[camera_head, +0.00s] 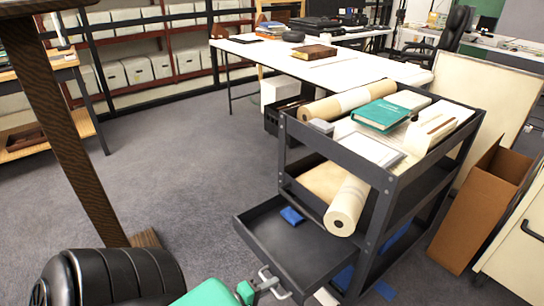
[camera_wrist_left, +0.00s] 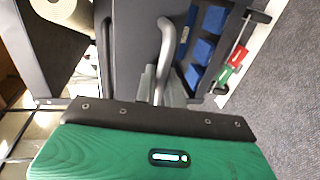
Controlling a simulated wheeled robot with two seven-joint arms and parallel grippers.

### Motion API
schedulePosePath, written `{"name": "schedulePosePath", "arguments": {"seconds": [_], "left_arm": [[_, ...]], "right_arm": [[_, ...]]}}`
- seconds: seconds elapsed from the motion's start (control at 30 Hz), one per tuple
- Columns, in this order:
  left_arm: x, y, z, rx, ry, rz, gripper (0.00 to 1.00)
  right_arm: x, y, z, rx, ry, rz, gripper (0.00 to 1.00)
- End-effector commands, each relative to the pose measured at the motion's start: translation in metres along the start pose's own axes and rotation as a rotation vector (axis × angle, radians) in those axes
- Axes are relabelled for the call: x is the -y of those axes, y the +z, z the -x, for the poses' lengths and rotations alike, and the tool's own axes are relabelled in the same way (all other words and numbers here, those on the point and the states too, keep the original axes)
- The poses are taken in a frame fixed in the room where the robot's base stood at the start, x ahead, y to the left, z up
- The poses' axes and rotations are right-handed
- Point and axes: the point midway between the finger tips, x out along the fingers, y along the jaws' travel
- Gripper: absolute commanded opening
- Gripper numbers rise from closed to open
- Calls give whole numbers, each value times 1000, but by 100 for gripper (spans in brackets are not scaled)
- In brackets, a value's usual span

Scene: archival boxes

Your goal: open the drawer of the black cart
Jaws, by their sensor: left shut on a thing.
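The black cart (camera_head: 378,180) stands right of centre in the head view. Its drawer (camera_head: 268,235) is slid out toward the lower left, and a small blue item (camera_head: 291,215) lies inside. The silver bar handle (camera_head: 273,284) is on the drawer's front; it also shows in the left wrist view (camera_wrist_left: 164,50). My green-bodied left gripper (camera_head: 258,286) is at the bottom of the head view, shut on the handle; the exact finger contact is partly hidden. My right gripper is not in view.
Rolled paper (camera_head: 346,205), a teal book (camera_head: 380,114) and other papers lie on the cart. A cardboard box (camera_head: 482,205) stands close on its right. A white table (camera_head: 345,68) is behind. The grey carpet (camera_head: 185,180) left of the drawer is clear.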

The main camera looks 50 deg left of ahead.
Motion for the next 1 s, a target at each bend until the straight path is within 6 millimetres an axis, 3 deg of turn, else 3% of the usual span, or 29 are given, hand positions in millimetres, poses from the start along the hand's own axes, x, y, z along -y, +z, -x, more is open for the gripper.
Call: {"name": "schedulePosePath", "arguments": {"seconds": [0.13, 0.17, 0.2, 0.57, 0.77, 1.0], "left_arm": [[0, 0, 0, 0, -1, 0, 0], [0, 0, 0, 0, -1, 0, 13], [0, 0, 0, 0, -1, 0, 15], [0, 0, 5, 0, -2, 0, 15], [0, 0, 32, 1, -6, 0, 15], [0, 0, 78, 1, -5, -1, 15]], "right_arm": [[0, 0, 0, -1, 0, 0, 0], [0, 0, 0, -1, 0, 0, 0], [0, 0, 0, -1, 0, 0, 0], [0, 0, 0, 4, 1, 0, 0], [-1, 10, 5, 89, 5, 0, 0], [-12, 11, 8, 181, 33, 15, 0]]}}
